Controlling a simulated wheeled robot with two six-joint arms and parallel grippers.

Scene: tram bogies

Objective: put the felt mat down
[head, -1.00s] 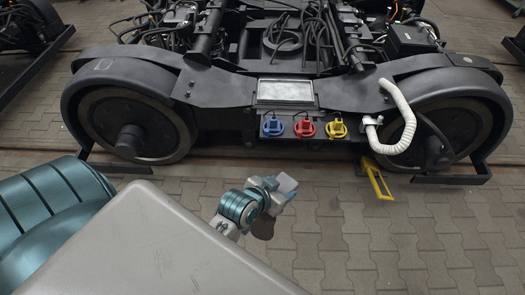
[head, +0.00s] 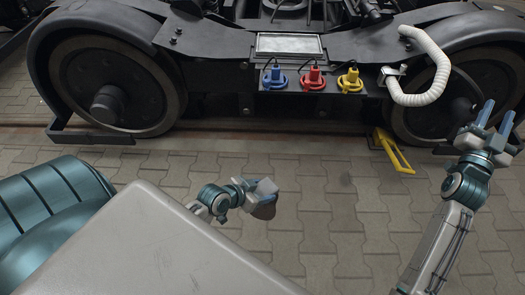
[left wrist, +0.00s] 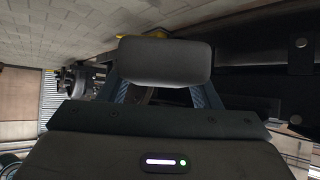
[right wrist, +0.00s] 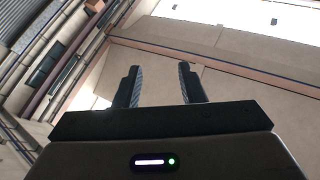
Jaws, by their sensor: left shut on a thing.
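My left gripper (head: 265,190) is at the middle of the head view, above the paving in front of the bogie. It is shut on the felt mat (head: 264,209), a small dark pad mostly hidden behind the gripper. In the left wrist view the felt mat (left wrist: 165,62) is a dark grey slab with rounded corners, across the fingers. My right gripper (head: 497,118) is raised at the right, its two fingers apart and pointing up. In the right wrist view it (right wrist: 158,85) is open, with nothing between the fingers.
The black bogie (head: 215,45) stands beyond, with a pale framed plate (head: 289,44) and blue (head: 274,77), red (head: 312,78) and yellow (head: 350,80) connectors. A white hose (head: 437,70) hangs at its right. A yellow bracket (head: 392,152) stands below. The paving (head: 330,215) between my arms is clear.

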